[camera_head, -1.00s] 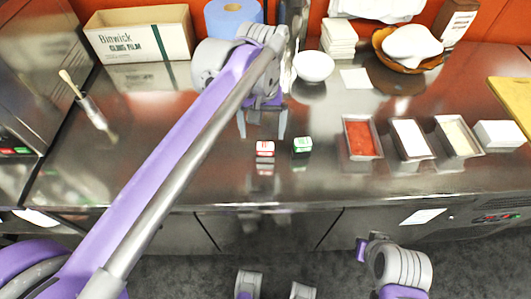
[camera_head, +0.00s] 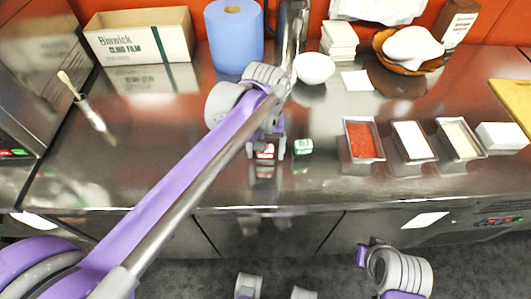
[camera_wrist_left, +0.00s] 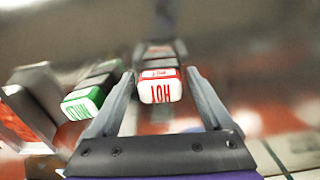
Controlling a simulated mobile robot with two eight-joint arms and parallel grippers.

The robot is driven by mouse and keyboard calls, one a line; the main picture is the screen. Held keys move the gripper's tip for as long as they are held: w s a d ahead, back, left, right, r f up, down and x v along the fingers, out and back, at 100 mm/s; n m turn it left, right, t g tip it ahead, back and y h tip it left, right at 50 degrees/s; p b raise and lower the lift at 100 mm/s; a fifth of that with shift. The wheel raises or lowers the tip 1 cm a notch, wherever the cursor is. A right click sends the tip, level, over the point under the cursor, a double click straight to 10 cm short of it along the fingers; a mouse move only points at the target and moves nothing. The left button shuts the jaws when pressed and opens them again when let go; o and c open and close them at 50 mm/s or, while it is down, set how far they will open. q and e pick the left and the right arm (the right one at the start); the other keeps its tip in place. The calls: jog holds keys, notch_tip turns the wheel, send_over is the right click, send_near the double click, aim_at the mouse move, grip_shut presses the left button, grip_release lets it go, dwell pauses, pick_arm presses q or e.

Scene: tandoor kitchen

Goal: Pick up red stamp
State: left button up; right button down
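The red stamp (camera_head: 265,151), a small white block with red edges, stands on the steel counter (camera_head: 185,160). In the left wrist view its face (camera_wrist_left: 160,90) reads HOT. My left gripper (camera_head: 266,152) is open, with one finger on each side of the red stamp. In the left wrist view the gripper (camera_wrist_left: 160,77) shows a narrow gap between each finger and the stamp. The arm and wrist cover part of the counter behind it.
A green stamp (camera_head: 302,147) stands just right of the red one, close to the right finger. Metal trays (camera_head: 364,139) with red and pale contents are farther right. A blue roll (camera_head: 234,38), a cling film box (camera_head: 140,34) and a white bowl (camera_head: 314,68) stand behind.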

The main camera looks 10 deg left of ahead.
pick_arm(q)
jog(key=c, duration=1.2)
jog(key=shift+o, duration=0.2)
jog(key=shift+r, duration=0.1)
notch_tip(320, 180, up, 10)
jog(key=shift+f+p, duration=0.1)
jog(key=shift+p, duration=0.6)
jog(key=o, duration=0.7)
jog(key=c, duration=0.4)
